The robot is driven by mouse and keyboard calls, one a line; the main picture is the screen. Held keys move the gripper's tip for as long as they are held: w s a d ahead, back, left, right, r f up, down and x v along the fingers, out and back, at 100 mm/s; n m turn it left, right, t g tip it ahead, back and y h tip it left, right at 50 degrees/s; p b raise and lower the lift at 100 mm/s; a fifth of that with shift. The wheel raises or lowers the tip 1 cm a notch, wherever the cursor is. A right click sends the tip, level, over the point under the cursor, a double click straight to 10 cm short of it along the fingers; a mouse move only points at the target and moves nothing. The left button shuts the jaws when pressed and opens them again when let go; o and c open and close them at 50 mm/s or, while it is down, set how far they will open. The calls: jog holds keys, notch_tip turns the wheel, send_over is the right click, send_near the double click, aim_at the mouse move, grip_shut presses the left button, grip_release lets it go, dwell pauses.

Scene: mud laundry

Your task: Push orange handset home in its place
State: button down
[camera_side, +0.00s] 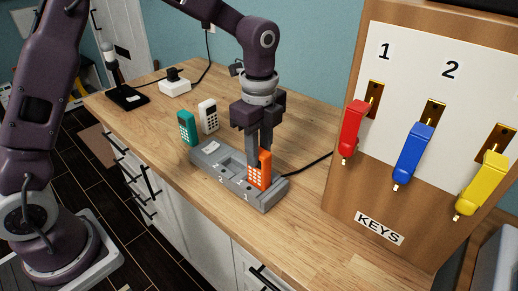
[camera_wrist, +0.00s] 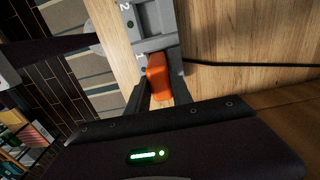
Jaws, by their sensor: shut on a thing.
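The orange handset (camera_side: 260,171) stands upright at the right-hand slot, marked 1, of the grey charging dock (camera_side: 215,171). How deep its foot sits in the slot cannot be told. My gripper (camera_side: 259,160) is above the dock, pointing down, with its fingers shut on the upper part of the handset. In the wrist view the handset (camera_wrist: 158,78) lies between my fingers (camera_wrist: 152,92), against the dock (camera_wrist: 152,22). The dock's other slot, marked 2, looks empty.
A teal handset (camera_side: 187,128) and a white handset (camera_side: 208,116) stand behind the dock at left. A key board (camera_side: 400,190) with red, blue and yellow keys stands at right. A black cable (camera_side: 308,165) runs from the dock. The counter's front edge is close to the dock.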

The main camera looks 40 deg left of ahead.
jog(key=shift+f, duration=0.5)
dwell(1.0)
jog(key=c, duration=1.1)
grip_release()
jog(key=c, duration=0.4)
jog(key=shift+o, duration=0.2)
jog(key=shift+r, duration=0.1)
jog(key=shift+r, duration=3.9)
